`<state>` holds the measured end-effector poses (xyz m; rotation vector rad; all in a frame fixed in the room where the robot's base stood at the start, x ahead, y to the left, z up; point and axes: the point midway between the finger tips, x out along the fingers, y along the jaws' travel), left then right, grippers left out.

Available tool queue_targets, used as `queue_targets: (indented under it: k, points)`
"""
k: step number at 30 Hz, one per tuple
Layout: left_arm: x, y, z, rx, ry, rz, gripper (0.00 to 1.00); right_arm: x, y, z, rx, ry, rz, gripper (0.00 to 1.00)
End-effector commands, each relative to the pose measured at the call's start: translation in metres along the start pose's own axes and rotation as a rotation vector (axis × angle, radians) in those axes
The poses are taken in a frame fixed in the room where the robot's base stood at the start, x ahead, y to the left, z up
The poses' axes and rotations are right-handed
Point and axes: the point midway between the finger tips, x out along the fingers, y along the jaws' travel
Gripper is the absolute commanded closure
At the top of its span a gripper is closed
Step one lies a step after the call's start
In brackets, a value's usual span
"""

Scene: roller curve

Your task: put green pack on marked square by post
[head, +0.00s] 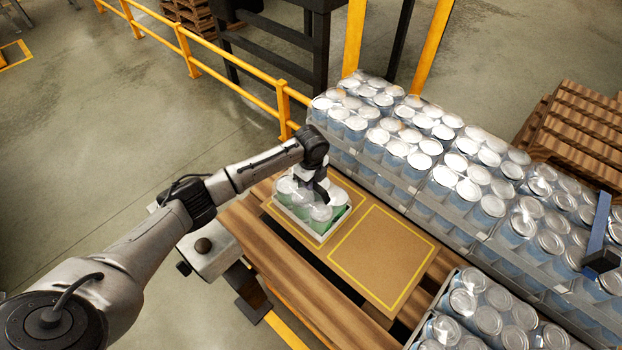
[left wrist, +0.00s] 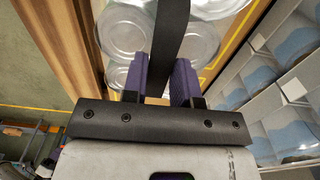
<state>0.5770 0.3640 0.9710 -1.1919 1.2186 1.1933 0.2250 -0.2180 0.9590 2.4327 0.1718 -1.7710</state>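The green pack (head: 335,215), a tray of several clear-lidded cans with green sides, sits upright on the left yellow-outlined square (head: 272,206) of a cardboard sheet. My left gripper (head: 320,186) is directly above the pack. In the left wrist view its two purple finger pads (left wrist: 160,80) stand on either side of a dark strap (left wrist: 170,35) over the cans, with no clear gap, so it looks shut on the pack's strap. The pack's underside is hidden. A second yellow square (head: 382,258) to its right is empty. Yellow posts (head: 353,38) rise behind.
Long rows of blue-grey can trays (head: 430,165) stand close on the right, with more cans (head: 490,315) at the front right. Wooden boards (head: 290,275) edge the sheet. A yellow rail (head: 235,82) and wooden pallets (head: 575,130) lie beyond. A blue bar (head: 598,225) stands at the right edge.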

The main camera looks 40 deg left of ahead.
Motion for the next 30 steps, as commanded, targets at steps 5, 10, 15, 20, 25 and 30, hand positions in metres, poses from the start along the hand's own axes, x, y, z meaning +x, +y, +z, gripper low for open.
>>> queue_targets:
  k: [5, 10, 15, 20, 25, 30]
  points:
    - [0.000, 0.000, 0.000, 0.000, 0.000, 0.000, 0.56, 0.000, 0.000, 0.000, 0.001, 0.000, -0.001, 0.57]
    - [0.000, 0.000, 0.000, 0.000, 0.000, 0.000, 0.52, 0.000, -0.001, 0.000, 0.002, 0.000, -0.002, 0.57]
    - [-0.003, 0.000, 0.000, 0.000, 0.000, -0.001, 0.52, 0.000, -0.001, 0.000, 0.003, 0.000, -0.003, 0.57]
    - [-0.021, -0.001, 0.000, 0.000, 0.001, -0.003, 0.52, -0.002, -0.001, -0.001, 0.004, 0.000, -0.003, 0.57]
    - [-0.054, -0.001, 0.001, 0.000, 0.000, -0.004, 0.52, -0.004, -0.001, -0.002, 0.003, 0.000, -0.003, 0.57]
    - [-0.085, -0.001, 0.000, 0.001, 0.001, -0.004, 0.52, -0.005, -0.001, -0.002, 0.003, 0.000, -0.003, 0.57]
